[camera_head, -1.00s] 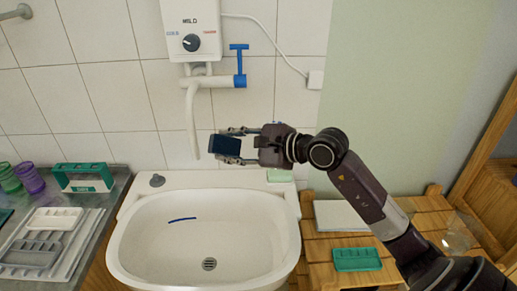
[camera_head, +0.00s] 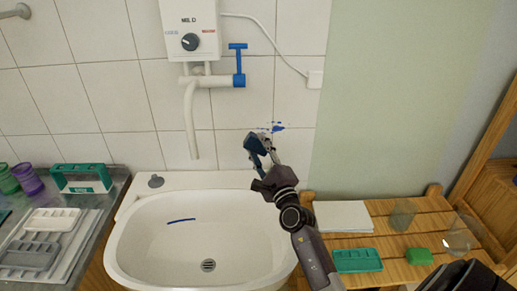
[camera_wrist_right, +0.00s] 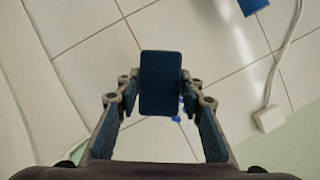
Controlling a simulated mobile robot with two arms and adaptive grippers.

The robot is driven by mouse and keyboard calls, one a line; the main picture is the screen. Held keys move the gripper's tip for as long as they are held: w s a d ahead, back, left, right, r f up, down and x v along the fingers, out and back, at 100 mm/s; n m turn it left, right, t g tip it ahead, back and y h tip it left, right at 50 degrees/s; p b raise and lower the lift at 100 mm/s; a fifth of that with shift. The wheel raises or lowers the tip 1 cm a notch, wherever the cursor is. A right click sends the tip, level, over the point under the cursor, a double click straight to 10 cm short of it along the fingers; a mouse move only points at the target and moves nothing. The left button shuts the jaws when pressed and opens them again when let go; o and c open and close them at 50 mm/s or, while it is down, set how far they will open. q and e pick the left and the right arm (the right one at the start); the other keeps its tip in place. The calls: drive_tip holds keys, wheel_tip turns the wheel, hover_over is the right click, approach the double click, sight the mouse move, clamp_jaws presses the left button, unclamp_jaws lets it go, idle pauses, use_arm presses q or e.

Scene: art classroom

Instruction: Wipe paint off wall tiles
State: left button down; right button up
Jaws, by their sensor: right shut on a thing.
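A blue paint smear (camera_head: 277,127) marks the white wall tiles (camera_head: 240,113) right of the tap, with fainter blue around it. My right gripper (camera_head: 260,146) is shut on a dark blue block, perhaps a sponge (camera_head: 254,147), in front of the tiles just left of and below the smear. In the right wrist view the block (camera_wrist_right: 160,83) sits upright between the fingertips and partly covers the blue paint (camera_wrist_right: 181,106). I cannot tell whether it touches the tiles. My left gripper is not in view.
The white sink (camera_head: 130,233) lies below, with a blue streak (camera_head: 182,220) inside. The tap (camera_head: 190,115) and water heater (camera_head: 190,25) are left of my gripper. A wooden bench (camera_head: 385,224) at right holds a green tray (camera_head: 357,261) and glasses. Palettes (camera_head: 52,220) lie on the left counter.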

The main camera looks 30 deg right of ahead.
sight(254, 126)
drive_tip(key=shift+w+d+f, duration=0.1)
drive_tip(key=shift+w+d, duration=0.05)
drive_tip(key=shift+w, duration=0.1)
drive_tip(key=shift+w+d+b, duration=0.5)
drive_tip(key=shift+w+b, duration=0.05)
drive_tip(key=shift+w, duration=0.2)
drive_tip(key=shift+w+d+b, duration=0.45)
drive_tip(key=shift+w+b, duration=0.1)
drive_tip(key=shift+w, duration=0.25)
drive_tip(key=shift+w+d+b, duration=0.5)
drive_tip(key=shift+w+b, duration=0.05)
drive_tip(key=shift+w, duration=0.2)
drive_tip(key=shift+w+d+b, duration=0.35)
drive_tip(key=shift+w+d, duration=0.1)
drive_tip(key=shift+w, duration=0.4)
